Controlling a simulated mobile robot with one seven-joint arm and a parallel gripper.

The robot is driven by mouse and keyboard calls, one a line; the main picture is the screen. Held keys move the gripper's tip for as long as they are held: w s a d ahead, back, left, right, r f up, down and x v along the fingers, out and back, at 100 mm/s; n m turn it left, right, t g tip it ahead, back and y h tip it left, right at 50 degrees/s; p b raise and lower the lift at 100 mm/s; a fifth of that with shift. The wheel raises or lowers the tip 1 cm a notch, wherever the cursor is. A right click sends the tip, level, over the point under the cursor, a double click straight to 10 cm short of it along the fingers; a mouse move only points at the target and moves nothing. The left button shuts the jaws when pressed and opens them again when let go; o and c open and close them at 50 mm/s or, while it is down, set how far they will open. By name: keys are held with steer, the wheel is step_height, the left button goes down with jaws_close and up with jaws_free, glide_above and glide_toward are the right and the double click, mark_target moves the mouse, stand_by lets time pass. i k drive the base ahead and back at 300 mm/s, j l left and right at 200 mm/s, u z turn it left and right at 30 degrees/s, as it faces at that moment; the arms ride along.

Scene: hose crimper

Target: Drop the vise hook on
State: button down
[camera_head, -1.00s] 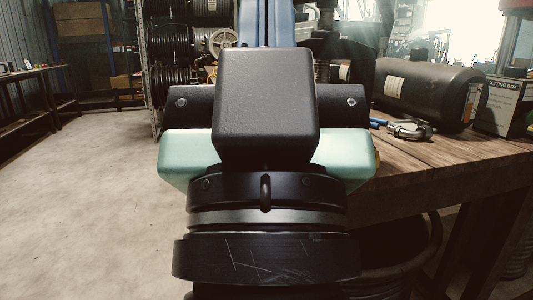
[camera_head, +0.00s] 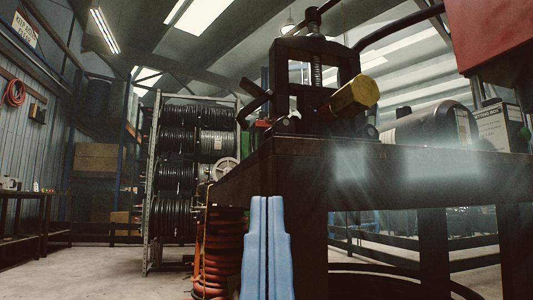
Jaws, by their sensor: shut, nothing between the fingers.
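A black screw vise (camera_head: 317,62) stands upright on the bench, with a threaded screw through its top. A dark angled piece (camera_head: 254,97) sticks out at its left side; I cannot tell whether this is the vise hook. A yellow hexagonal piece (camera_head: 354,95) on a dark bar projects from the vise's right side towards me. My gripper (camera_head: 266,198) shows as two blue fingers pressed together, pointing up at the bottom centre. They are shut and empty, and appear below the vise in the picture, apart from it.
The bench (camera_head: 430,162) edge and dark legs fill the right. A black tank (camera_head: 435,127) and a labelled box (camera_head: 498,127) stand on it. An orange coil (camera_head: 217,255) is left of my fingers; a hose rack (camera_head: 195,150) stands behind. Floor at left is clear.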

mark_target(262, 97)
steer(key=k+j+z, duration=0.25)
steer(key=j, duration=0.3)
steer(key=k+j+z, duration=0.25)
steer(key=k+j, duration=0.15)
